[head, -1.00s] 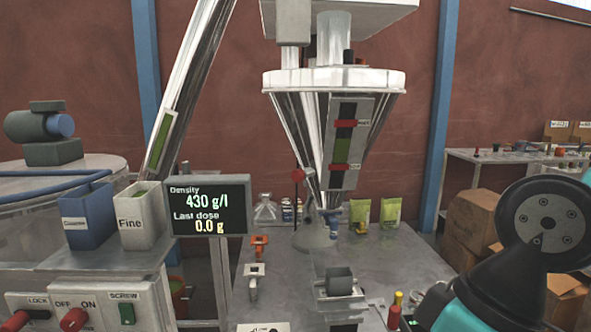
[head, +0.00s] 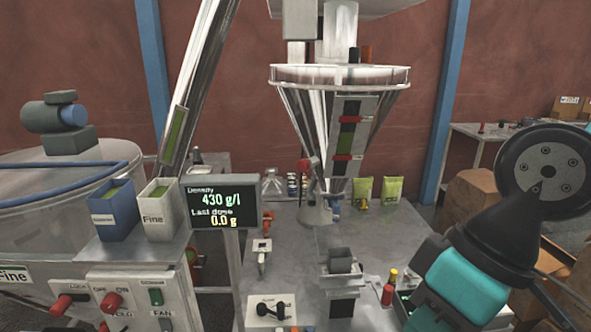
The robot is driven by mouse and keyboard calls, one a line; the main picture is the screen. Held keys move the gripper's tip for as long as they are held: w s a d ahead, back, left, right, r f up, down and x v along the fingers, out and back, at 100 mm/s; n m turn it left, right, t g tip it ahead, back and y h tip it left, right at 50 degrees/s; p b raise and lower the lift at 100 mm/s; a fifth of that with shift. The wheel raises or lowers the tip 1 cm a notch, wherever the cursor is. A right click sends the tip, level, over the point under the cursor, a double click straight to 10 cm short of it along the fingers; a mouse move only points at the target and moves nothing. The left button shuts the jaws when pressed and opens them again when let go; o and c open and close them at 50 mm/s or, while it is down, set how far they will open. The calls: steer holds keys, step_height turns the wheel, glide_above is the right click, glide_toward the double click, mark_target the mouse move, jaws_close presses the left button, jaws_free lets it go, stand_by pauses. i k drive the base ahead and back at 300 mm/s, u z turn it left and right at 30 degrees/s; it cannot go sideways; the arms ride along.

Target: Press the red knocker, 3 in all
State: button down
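The red knocker (head: 304,165) is a small red head at the left side of the steel cone hopper (head: 303,110), low on its wall. It appears close against the cone; I cannot tell whether it touches. My arm stands at the right of the head view, with a black and teal link in front. Its gripper end is outside the picture, so nothing shows between it and the knocker.
A display (head: 222,202) reads 430 g/l and last dose 0.0 g. A control panel (head: 128,300) stands at lower left. The steel table (head: 385,235) holds a grey block stand (head: 340,262), small bottles and green pouches (head: 392,190). Cardboard boxes (head: 470,205) stand at right.

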mark_target(303, 165)
steer(key=u, duration=0.5)
steer(key=k, duration=1.2)
steer(key=u, duration=1.3)
steer(key=i, duration=1.65)
steer(key=z, duration=0.55)
steer(key=i, duration=0.55)
steer(key=z, duration=1.2)
steer(key=i, duration=0.8)
steer(key=z, duration=0.15)
